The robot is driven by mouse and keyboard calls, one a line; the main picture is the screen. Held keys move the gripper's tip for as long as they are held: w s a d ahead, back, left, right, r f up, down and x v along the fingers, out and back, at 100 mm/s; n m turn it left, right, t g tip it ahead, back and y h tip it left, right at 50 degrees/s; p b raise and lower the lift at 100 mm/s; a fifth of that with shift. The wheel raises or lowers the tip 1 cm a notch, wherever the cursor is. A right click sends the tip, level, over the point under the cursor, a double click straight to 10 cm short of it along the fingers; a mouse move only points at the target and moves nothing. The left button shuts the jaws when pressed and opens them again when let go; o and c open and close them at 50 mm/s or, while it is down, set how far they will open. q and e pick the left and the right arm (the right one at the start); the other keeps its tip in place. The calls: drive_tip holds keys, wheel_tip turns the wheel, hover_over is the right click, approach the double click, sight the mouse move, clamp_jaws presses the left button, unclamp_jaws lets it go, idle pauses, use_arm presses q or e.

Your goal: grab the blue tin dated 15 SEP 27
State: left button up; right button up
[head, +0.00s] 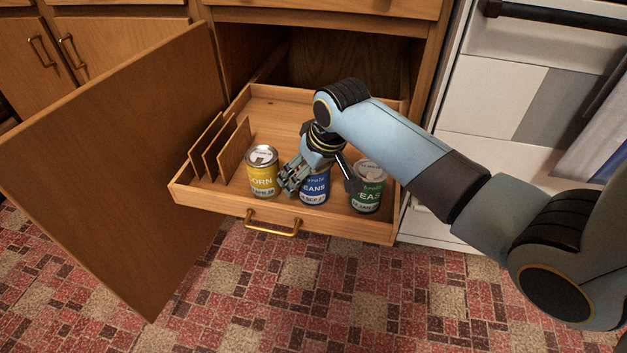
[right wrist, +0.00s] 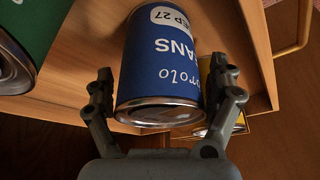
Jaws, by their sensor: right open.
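The blue tin (head: 314,190) stands upright in the pulled-out wooden drawer, between a yellow tin and a green tin. Its label reads BEANS in part, with a date ending in SEP 27; the rest of the date is hidden or too small. My right gripper (head: 322,184) is at the blue tin, its fingers on either side. In the right wrist view the blue tin (right wrist: 160,62) appears upside down between the open fingers of my right gripper (right wrist: 164,92), with small gaps visible. My left gripper is not in view.
The yellow corn tin (head: 262,178) stands close on the left, and the green tin (head: 367,190) close on the right. Wooden dividers (head: 222,148) stand at the drawer's left. An open cabinet door (head: 120,160) flanks the drawer (head: 215,200).

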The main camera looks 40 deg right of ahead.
drive_tip(key=c, duration=1.6)
drive_tip(key=shift+o, duration=0.2)
drive_tip(key=shift+r, duration=0.15)
